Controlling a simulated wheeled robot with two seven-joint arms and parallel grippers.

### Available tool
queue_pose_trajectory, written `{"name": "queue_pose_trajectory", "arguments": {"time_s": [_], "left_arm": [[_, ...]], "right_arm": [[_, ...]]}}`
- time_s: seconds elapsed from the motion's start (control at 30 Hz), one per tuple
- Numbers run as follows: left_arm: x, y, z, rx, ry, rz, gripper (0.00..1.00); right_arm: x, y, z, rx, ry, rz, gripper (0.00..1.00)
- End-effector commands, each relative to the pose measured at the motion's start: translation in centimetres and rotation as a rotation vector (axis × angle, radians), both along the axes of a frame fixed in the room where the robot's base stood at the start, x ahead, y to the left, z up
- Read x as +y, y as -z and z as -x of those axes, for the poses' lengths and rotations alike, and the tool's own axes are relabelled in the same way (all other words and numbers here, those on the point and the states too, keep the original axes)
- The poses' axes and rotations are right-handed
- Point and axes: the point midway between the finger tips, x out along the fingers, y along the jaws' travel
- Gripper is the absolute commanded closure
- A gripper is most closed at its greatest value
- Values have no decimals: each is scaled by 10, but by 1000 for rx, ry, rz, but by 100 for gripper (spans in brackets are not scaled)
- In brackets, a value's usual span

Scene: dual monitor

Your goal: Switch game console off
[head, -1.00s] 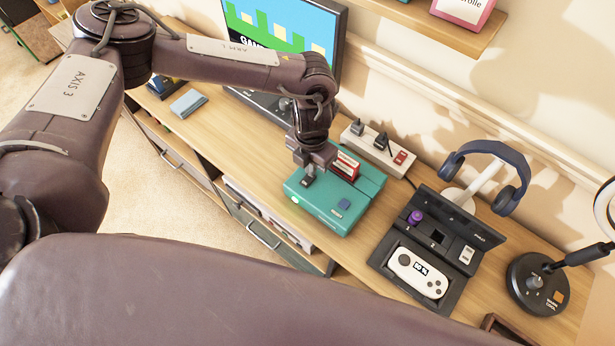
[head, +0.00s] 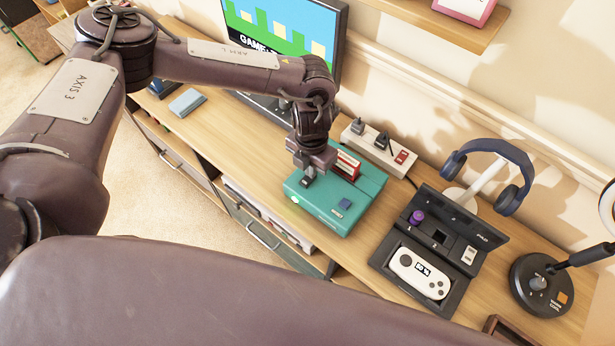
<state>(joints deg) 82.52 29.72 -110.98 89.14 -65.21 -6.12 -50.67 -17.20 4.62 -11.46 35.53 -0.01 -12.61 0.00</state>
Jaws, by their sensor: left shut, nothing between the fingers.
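The teal game console (head: 328,215) sits on the wooden desk, with a red cartridge (head: 347,163) standing in its back part. A small green light (head: 294,201) glows at its left front corner. A dark blue button (head: 344,204) is on its right top side, and a dark switch (head: 306,181) is on its left top side. My left gripper (head: 307,174) is shut and points down at this dark switch; whether it touches cannot be told. The monitor (head: 285,32) behind shows a game picture with partly hidden text. My right gripper is not in view.
A power strip (head: 376,147) with plugs and a red switch lies behind the console. To the right are a black dock (head: 440,250) with a white handheld, blue headphones (head: 487,170) on a stand, and a lamp base (head: 541,285). Bare desk (head: 235,135) lies left of the console.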

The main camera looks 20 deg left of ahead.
Motion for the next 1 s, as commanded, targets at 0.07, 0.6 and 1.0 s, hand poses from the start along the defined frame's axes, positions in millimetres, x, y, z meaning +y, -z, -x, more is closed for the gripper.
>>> {"name": "queue_pose_trajectory", "arguments": {"time_s": [0.07, 0.6, 1.0], "left_arm": [[0, 2, 0, 0, 0, 0, 100], [0, -22, 0, 0, 0, 0, 100], [0, -54, 0, 0, -1, 0, 100]], "right_arm": [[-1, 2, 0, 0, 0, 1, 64], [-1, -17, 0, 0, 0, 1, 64], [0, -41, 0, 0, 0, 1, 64]]}}
